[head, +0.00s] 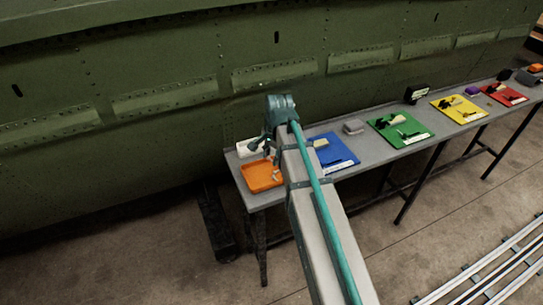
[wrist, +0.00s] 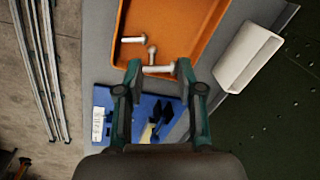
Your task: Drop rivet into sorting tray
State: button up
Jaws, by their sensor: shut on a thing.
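The orange sorting tray (head: 256,178) stands at the near left end of the grey bench. In the wrist view the tray (wrist: 200,22) fills the upper middle. My gripper (wrist: 158,69) is shut on a pale rivet (wrist: 159,70), which lies crosswise between the fingertips. The held rivet appears over the tray's near edge; its exact height cannot be told. Two more pale rivets, one to the left (wrist: 132,39) and one just ahead of the fingertips (wrist: 152,53), show over the tray floor. In the head view my gripper (head: 270,158) is above the tray, partly hidden by my arm.
A white open box (wrist: 250,52) stands beside the tray, toward the green fuselage (head: 150,60). A blue mat (head: 338,150) with small items lies next to the tray. Green (head: 402,130), yellow (head: 460,108) and red (head: 505,95) mats follow along the bench.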

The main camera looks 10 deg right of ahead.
jog(key=shift+a+f+b, duration=0.1)
jog(key=shift+f+b, duration=1.55)
jog(key=shift+f, duration=0.85)
jog(key=o, duration=0.8)
jog(key=r, duration=0.4)
jog(key=s+r, duration=0.1)
jog(key=r, duration=0.7)
jog(key=shift+s+d, duration=0.25)
jog(key=shift+d, duration=0.15)
